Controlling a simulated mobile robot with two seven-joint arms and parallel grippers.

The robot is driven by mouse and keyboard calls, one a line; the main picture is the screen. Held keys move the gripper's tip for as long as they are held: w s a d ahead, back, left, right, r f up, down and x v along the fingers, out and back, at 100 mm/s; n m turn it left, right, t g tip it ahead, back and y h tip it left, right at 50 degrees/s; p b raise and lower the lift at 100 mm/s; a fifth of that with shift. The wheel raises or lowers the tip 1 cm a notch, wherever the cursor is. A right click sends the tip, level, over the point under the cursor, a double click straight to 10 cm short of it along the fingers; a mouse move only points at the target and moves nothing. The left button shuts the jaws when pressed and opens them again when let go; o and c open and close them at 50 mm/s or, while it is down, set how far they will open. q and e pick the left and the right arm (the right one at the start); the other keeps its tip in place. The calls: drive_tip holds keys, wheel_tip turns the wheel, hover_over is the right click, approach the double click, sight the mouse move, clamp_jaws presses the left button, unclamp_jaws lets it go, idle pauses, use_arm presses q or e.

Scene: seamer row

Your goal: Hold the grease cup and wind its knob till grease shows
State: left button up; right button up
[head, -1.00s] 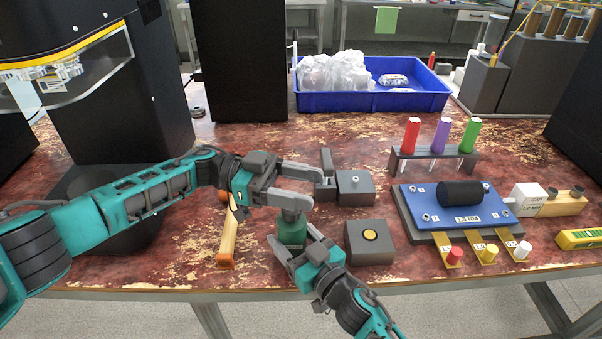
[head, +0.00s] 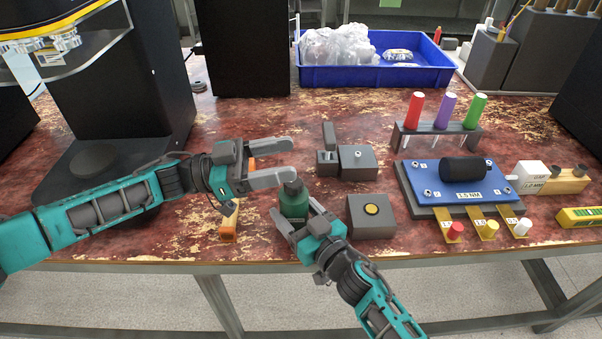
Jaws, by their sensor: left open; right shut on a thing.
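The grease cup (head: 293,206) is a small green bottle-like body with a grey knob (head: 293,187) on top. It is upright near the table's front edge. My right gripper (head: 296,222) is shut on the green body from the front, and its fingers hide part of it. My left gripper (head: 287,160) is open and empty, its two fingers pointing right. Its lower finger ends just above and behind the knob in the picture; I cannot tell whether they touch. No grease can be made out.
A blue plate (head: 450,184) and a blue bin (head: 376,77) are farther off.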

sight(301, 179)
use_arm(q)
drive_tip(key=s+a+f+n+t+y, duration=0.4)
drive_tip(key=a+f+n+t, duration=0.2)
drive_tip(key=a+t, duration=0.1)
drive_tip(key=x, duration=1.2)
drive_tip(key=shift+d, duration=0.15)
drive_tip(key=shift+c, duration=0.4)
drive_tip(key=c, duration=0.9)
drive_tip(key=shift+w+m+h, duration=0.1)
drive_tip(key=shift+m+h, duration=0.2)
drive_tip(key=shift+m, duration=0.1)
